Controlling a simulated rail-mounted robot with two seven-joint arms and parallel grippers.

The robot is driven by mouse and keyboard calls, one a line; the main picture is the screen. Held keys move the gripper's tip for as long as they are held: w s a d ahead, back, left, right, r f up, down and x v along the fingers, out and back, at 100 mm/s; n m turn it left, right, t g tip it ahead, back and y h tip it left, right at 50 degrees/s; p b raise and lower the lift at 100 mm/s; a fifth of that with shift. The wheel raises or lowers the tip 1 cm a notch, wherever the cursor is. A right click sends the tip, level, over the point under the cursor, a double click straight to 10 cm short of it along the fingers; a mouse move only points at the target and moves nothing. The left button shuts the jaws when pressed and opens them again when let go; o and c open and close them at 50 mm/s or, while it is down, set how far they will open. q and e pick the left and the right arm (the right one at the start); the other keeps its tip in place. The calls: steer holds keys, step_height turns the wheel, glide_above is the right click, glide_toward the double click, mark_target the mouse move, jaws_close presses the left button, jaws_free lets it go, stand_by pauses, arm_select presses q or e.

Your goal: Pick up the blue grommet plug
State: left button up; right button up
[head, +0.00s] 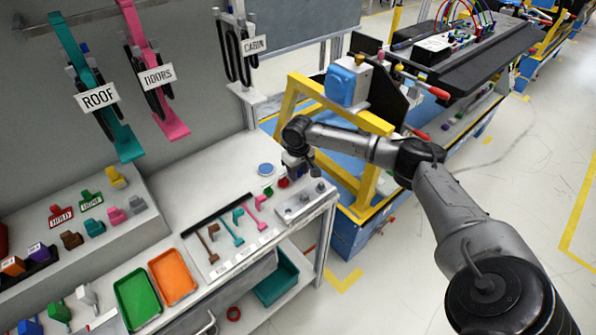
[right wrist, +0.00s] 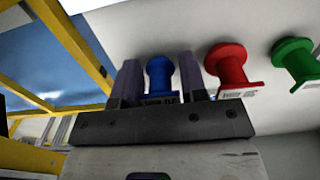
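The blue grommet plug (right wrist: 160,76) is a spool shape with a wide round head, standing on the pale bench top in the right wrist view. My right gripper (right wrist: 159,66) has one finger on each side of it. The fingers are apart, and narrow gaps seem to show between them and the plug. In the head view my right gripper (head: 293,170) points down at the far end of the bench, and I cannot make out the blue plug beneath it. My left gripper is not in view.
A red plug (right wrist: 229,67) stands close beside my right gripper, and a green plug (right wrist: 295,62) farther right. A blue disc (head: 265,169) lies on the bench nearby. A grey metal block (head: 305,203) sits at the bench edge. A yellow frame (head: 345,175) stands right of the bench.

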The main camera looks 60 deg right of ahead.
steer(key=c, duration=0.5)
steer(key=shift+r, duration=0.15)
steer(key=shift+r, duration=0.25)
step_height(320, 180, up, 3)
steer(key=shift+r+p, duration=0.2)
steer(key=shift+p, duration=0.75)
steer(key=s+d+r+p, duration=0.1)
steer(key=s+r+p, duration=0.2)
steer(key=s+r, duration=0.3)
steer(key=shift+s+d+r, duration=0.3)
steer(key=shift+s+r, duration=0.1)
steer(key=shift+s, duration=2.4)
